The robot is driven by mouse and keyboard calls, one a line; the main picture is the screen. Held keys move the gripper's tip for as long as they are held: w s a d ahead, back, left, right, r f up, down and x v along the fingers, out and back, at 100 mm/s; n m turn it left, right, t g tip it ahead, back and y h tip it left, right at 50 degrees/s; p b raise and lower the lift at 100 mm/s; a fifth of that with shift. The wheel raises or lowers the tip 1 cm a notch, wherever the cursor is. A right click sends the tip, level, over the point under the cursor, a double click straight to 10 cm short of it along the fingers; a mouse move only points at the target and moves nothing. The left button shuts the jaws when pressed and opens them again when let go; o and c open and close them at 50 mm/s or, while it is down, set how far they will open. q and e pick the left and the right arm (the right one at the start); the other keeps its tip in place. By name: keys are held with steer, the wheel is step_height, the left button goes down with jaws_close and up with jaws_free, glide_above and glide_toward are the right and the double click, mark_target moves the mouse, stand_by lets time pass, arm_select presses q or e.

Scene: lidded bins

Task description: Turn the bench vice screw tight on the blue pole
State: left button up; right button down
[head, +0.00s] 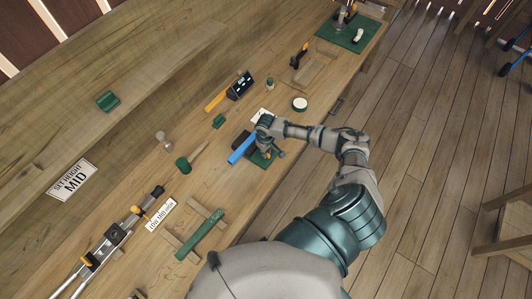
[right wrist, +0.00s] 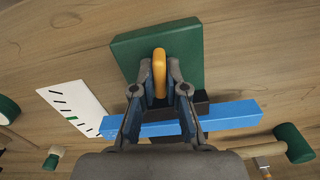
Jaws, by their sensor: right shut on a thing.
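The bench vice has a green base (right wrist: 188,45) and a dark body (right wrist: 198,104), and stands on the wooden bench. The blue pole (head: 242,148) lies across it and also shows in the right wrist view (right wrist: 235,115). My right gripper (head: 266,146) is over the vice, which it partly hides in the head view. In the right wrist view its fingers (right wrist: 158,88) stand on either side of the orange screw handle (right wrist: 159,66) and are shut on it. How close the vice jaws are to the pole is hidden. My left gripper is not in view.
A green-headed mallet (head: 184,165) and a small green block (head: 219,121) lie near the vice. A marked white card (right wrist: 72,110) lies beside it. A green bar (head: 200,236) rests on wooden supports. A white round container (head: 300,104) stands farther along the bench.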

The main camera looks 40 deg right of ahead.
steer(key=shift+s, duration=0.1)
steer(key=shift+r+m+p, duration=0.1)
steer(key=shift+m+p, duration=0.5)
steer(key=shift+p, duration=0.2)
steer(key=shift+m+p, duration=0.35)
steer(key=shift+m, duration=0.55)
steer(key=shift+f+m, duration=0.25)
steer(key=shift+m, duration=0.15)
steer(key=shift+d, duration=0.1)
